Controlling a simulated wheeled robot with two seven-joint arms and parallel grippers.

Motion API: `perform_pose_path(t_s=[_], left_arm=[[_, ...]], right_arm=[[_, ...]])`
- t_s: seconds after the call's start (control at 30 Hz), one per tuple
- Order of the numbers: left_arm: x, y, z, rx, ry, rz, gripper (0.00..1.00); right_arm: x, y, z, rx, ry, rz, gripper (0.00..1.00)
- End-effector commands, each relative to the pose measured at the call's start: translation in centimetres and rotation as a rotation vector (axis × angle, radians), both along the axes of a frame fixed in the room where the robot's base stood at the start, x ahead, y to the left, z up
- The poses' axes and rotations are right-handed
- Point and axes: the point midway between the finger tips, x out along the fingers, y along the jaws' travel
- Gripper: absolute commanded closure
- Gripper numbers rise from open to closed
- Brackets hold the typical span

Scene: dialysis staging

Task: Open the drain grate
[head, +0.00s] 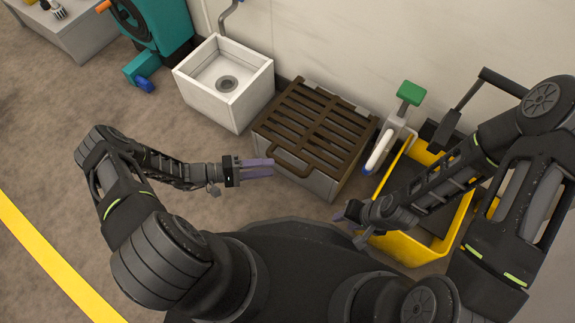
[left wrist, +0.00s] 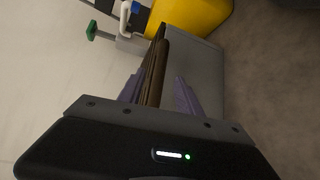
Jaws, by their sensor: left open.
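The brown slatted drain grate (head: 312,125) lies flat, closed, on top of a grey box (head: 322,184) against the wall. A brown bar handle (head: 290,163) sits at its front edge. My left gripper (head: 271,169) is open at the front left of the handle, fingers pointing right towards it. In the left wrist view, the brown edge of the grate (left wrist: 155,75) shows between the spread fingers of my left gripper (left wrist: 160,85); I cannot tell whether they touch it. My right gripper (head: 349,220) is right of the grey box, away from the grate; its jaw opening is unclear.
A white basin with a drain (head: 223,84) stands left of the grate. A yellow bin (head: 412,246) stands to the right, also in the left wrist view (left wrist: 190,15). A green-topped white dispenser (head: 392,128) is near the wall. Floor at the left is clear up to a yellow line (head: 52,262).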

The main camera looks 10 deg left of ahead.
Motion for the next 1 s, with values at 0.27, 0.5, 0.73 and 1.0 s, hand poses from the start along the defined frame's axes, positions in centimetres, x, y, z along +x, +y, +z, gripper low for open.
perform_pose_path(t_s=[0.27,0.5,0.73,1.0], left_arm=[[1.4,-3.7,-0.7,-0.003,0.000,-0.003,0.59],[2.6,-6.3,-1.0,0.001,0.001,-0.002,0.59],[2.7,-6.6,-1.0,0.000,0.001,-0.001,0.59],[2.7,-6.6,-1.0,0.000,0.001,-0.001,0.72]], right_arm=[[0.1,0.0,-0.9,0.000,-0.002,-0.002,0.64],[0.2,0.0,-1.4,-0.001,-0.005,-0.003,0.64],[0.2,0.0,-1.4,-0.001,-0.006,-0.003,0.64],[0.2,0.0,-1.4,-0.001,-0.006,-0.003,0.64]])
